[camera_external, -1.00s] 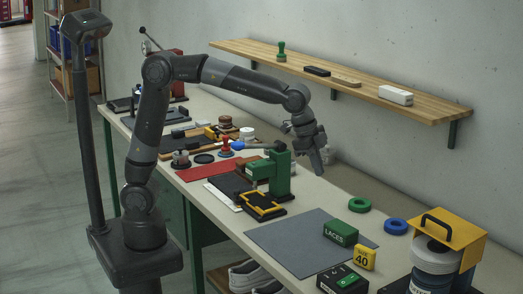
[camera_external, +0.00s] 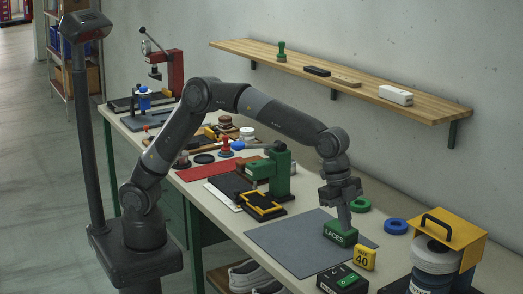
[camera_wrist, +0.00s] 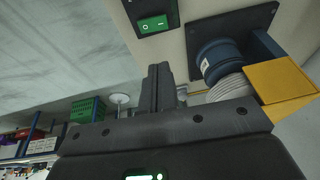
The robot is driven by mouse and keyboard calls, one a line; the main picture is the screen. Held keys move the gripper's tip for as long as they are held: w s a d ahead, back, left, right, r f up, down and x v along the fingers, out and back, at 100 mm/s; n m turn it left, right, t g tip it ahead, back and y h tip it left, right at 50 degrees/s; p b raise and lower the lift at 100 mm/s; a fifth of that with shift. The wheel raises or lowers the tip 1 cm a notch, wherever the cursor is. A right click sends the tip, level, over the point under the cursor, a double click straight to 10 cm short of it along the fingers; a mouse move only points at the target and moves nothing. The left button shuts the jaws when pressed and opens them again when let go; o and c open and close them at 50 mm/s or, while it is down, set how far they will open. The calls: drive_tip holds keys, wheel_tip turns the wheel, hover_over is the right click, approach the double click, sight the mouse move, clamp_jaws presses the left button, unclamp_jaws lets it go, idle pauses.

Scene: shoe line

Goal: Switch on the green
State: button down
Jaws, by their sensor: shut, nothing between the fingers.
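The green switch (camera_external: 348,280) is a rocker set in a black box on the front edge of the bench. In the wrist view the green switch (camera_wrist: 153,26) is at the top, marked with a circle and a bar, ahead of my fingertips. My gripper (camera_external: 346,224) is shut and empty, pointing down. In the outside view its tips overlap the top of the green LACES box (camera_external: 341,236); I cannot tell whether they touch it. The switch lies nearer the camera than my gripper. In the wrist view my gripper (camera_wrist: 160,72) shows as closed dark fingers.
A yellow 40 block (camera_external: 365,259) stands between the LACES box and the switch box. A yellow-topped stand with rolls (camera_external: 448,245) is at the right. Green (camera_external: 360,205) and blue (camera_external: 395,226) rings lie behind.

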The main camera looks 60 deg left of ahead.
approach(352, 278)
drive_tip(key=x, duration=0.5)
drive_tip(key=shift+d, duration=0.25)
drive_tip(key=shift+w+f, duration=0.15)
drive_tip(key=shift+f, duration=0.6)
